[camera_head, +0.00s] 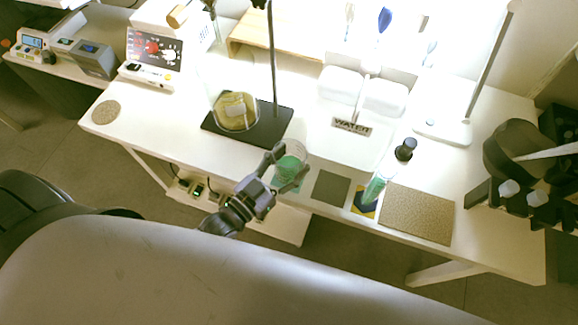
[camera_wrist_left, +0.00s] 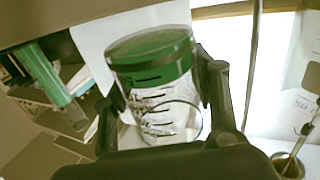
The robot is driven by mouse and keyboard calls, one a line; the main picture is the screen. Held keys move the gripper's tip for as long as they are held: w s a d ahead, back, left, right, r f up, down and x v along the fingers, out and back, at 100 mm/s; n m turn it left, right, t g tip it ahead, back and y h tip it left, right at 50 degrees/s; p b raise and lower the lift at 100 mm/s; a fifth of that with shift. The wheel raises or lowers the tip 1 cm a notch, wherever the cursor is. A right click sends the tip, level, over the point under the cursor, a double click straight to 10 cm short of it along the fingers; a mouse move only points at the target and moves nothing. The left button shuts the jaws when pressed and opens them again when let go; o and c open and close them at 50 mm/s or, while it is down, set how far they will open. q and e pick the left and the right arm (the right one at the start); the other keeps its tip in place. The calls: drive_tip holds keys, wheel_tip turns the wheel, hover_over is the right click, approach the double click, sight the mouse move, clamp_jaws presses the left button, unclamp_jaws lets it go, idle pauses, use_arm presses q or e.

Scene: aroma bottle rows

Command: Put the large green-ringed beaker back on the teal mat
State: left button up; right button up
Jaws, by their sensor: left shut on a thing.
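The large green-ringed beaker (camera_head: 291,162) is clear glass with a green band, near the front edge of the white table. In the left wrist view the beaker (camera_wrist_left: 155,85) shows dark graduation marks and stands between both fingers. My left gripper (camera_head: 287,172) is shut around its sides; it also shows in the left wrist view (camera_wrist_left: 165,95). A piece of the teal mat (camera_head: 281,184) shows beneath the gripper and beaker, mostly hidden. I cannot tell whether the beaker touches the mat. I do not make out my right gripper.
An olive mat (camera_head: 331,188) lies just right of the beaker. Beyond it, a green-filled cylinder (camera_head: 375,189) stands by a blue and yellow mat (camera_head: 362,206), then a cork mat (camera_head: 417,215). A stand with a dark base (camera_head: 222,132) and a flask (camera_head: 237,112) are behind left.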

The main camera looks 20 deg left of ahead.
use_arm(q)
drive_tip(key=shift+f, duration=1.1)
drive_tip(key=shift+f, duration=0.1)
drive_tip(key=o, duration=1.4)
drive_tip(key=shift+s, duration=0.1)
drive_tip(key=b+v, duration=0.1)
drive_tip(key=v, duration=1.1)
